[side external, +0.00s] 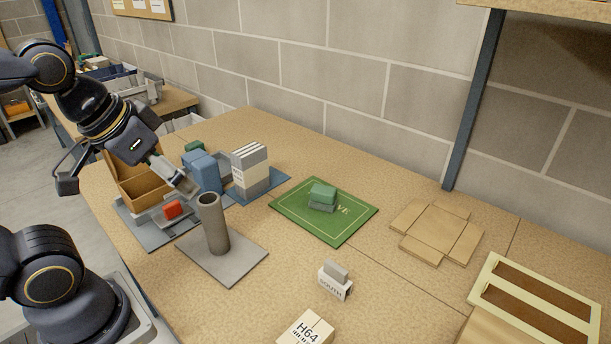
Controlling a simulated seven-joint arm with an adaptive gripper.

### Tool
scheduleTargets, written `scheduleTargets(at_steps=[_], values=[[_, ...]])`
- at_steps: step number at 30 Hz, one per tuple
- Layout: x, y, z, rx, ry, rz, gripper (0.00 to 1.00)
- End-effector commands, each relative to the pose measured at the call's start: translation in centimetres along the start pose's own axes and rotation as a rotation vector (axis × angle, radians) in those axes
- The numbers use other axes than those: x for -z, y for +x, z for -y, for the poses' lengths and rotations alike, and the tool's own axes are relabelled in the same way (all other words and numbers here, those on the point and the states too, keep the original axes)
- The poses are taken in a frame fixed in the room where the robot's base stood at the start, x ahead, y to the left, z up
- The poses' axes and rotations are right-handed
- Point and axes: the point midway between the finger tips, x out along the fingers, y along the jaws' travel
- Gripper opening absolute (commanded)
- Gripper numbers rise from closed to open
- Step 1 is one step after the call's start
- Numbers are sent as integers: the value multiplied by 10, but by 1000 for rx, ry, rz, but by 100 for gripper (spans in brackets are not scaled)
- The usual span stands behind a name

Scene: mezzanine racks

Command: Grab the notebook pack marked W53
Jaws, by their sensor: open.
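No label that I can read says W53. A white and grey stack, apparently a pack of notebooks (250,170), stands upright on a blue mat behind the grey post. It bears a label too small to read. A box marked H64 (304,329) lies at the front edge of the picture. My gripper (178,180) is open and points down and right, above the red block and left of the blue block. Its fingertips are small and hard to make out, and I see nothing held in it.
A grey post (211,223) rises from a flat base close to my gripper. A red block (172,210), blue block (205,174) and brown open box (136,184) crowd nearby. Green blocks (322,195) lie on a green mat (342,227). Flat cardboard (437,231) and a cream frame (540,303) lie right.

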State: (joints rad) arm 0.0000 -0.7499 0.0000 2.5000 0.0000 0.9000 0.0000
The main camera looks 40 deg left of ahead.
Motion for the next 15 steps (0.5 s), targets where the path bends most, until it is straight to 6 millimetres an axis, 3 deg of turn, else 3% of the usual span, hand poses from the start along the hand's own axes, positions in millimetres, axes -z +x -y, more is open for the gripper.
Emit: scheduleTargets(at_steps=[9, 12, 15], values=[[4, -2, -1, -4, 59, -15, 81], [44, -18, -6, -9, 167, -82, 81], [89, -19, 0, 9, 223, -90, 81]])
